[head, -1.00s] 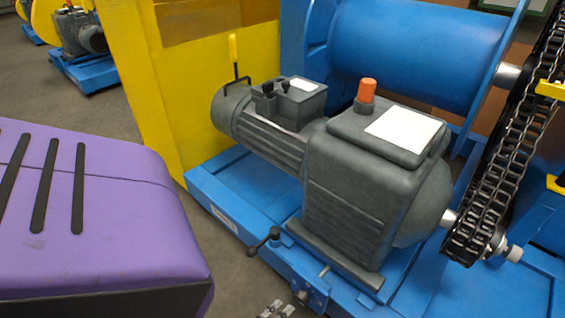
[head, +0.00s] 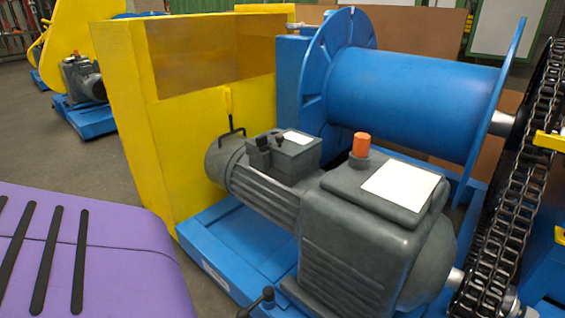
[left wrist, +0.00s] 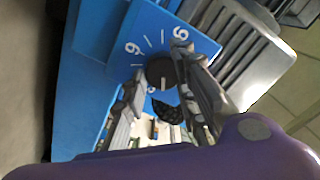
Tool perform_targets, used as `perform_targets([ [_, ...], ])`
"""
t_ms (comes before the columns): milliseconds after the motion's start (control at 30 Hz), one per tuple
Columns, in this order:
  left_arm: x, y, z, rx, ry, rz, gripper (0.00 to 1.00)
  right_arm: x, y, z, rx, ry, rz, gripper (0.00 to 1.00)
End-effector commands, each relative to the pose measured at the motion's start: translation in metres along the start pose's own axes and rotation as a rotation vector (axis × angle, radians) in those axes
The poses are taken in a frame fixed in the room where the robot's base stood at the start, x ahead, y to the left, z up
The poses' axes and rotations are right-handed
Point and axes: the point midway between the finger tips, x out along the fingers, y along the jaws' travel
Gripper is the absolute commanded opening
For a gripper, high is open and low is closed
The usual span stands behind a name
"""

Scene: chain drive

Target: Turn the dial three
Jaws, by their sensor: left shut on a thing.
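The dial (left wrist: 160,72) is a dark round knob on a blue panel (left wrist: 178,32) in the left wrist view. White tick lines and figures, among them what look like a 6 and a 9, surround it. A pale mark shows on the knob's lower part; which figure it points to is unclear. My left gripper (left wrist: 157,66) has its two grey fingers on opposite sides of the dial and is shut on it. The dial and the left gripper are outside the head view. My right gripper is in neither view.
In the head view a grey motor and gearbox (head: 350,245) with an orange cap (head: 361,145) stands on a blue base (head: 240,240). A dark crank handle (head: 262,298) is at the lower edge. A chain (head: 515,195), blue drum (head: 415,100) and yellow guard (head: 185,130) stand nearby.

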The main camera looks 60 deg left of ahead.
Motion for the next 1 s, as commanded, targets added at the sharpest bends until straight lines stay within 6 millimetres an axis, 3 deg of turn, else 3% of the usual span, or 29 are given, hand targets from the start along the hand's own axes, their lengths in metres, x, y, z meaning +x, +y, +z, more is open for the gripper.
perform_targets([
  [467, -0.002, 0.007, -0.003, -0.076, -0.002, 0.018, 0.00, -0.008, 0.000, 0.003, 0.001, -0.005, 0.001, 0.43],
  [500, -0.002, 0.007, -0.003, -0.076, -0.002, 0.018, 0.30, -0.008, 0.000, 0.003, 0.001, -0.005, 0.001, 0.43],
  [567, -0.002, 0.007, -0.003, -0.076, -0.001, 0.018, 0.38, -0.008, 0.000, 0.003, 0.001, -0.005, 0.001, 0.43],
  [1000, -0.001, -0.004, -0.009, -0.075, 0.000, 0.007, 0.40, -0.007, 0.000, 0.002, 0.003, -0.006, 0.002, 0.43],
])
